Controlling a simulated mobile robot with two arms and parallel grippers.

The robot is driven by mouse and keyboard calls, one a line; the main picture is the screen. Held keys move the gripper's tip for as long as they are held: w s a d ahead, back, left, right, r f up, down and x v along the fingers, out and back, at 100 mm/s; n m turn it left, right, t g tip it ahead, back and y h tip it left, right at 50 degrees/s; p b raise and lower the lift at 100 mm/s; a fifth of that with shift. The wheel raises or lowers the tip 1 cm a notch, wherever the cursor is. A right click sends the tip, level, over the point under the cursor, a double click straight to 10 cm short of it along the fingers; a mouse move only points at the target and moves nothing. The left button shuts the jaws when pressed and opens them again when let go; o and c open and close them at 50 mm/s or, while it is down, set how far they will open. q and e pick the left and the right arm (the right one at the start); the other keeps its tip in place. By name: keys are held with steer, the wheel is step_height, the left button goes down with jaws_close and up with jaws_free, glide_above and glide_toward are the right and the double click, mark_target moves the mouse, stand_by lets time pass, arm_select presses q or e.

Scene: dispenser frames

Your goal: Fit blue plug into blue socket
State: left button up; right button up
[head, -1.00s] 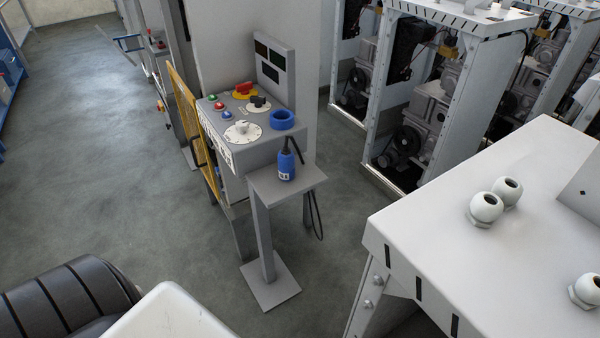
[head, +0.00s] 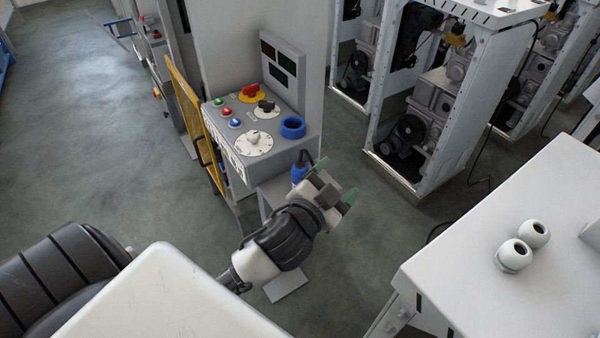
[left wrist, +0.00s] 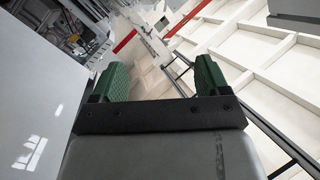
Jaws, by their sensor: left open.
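The blue plug (head: 299,173) stands on a small grey stand (head: 268,197) in the head view, with its dark cable curving from its top. Its lower part is hidden behind my left gripper. The blue socket (head: 292,127) is a round ring on the right of the control panel top, just behind and above the plug. My left gripper (head: 337,189) is open and empty in front of the stand, and I cannot tell its exact gap to the plug. In the left wrist view its green fingers (left wrist: 162,78) are apart with nothing between them. My right gripper is not in view.
The control panel (head: 235,150) carries a white dial (head: 254,143), other knobs and coloured buttons, with an upright display board (head: 283,68) behind. A yellow rail (head: 185,105) stands at its left. A white cabinet (head: 500,225) stands at right. Open floor lies at left.

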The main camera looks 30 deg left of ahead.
arm_select(q)
steer(key=w+d+r+m+h, duration=0.3)
steer(key=d+r+m+h, duration=0.55)
steer(key=m+h, duration=0.6)
steer(key=m+g+y, duration=1.3)
steer(key=g+y, duration=0.1)
steer(key=g, duration=0.3)
glide_above(300, 169)
steer(key=w, duration=0.1)
step_height(300, 169, down, 7)
steer(key=shift+w+f, duration=0.15)
steer(key=shift+f, duration=0.05)
steer(key=shift+a+f+g+y, duration=0.1)
steer(key=shift+a+g+y, duration=0.15)
steer(key=shift+a+g, duration=0.05)
step_height(300, 169, down, 5)
steer(key=shift+a+f+p, duration=0.1)
steer(key=shift+p, duration=0.6)
step_height(300, 169, down, 4)
steer(key=shift+f+p, duration=0.1)
steer(key=shift+p, duration=1.05)
steer(key=shift+f, duration=0.5)
steer(key=c, duration=1.1)
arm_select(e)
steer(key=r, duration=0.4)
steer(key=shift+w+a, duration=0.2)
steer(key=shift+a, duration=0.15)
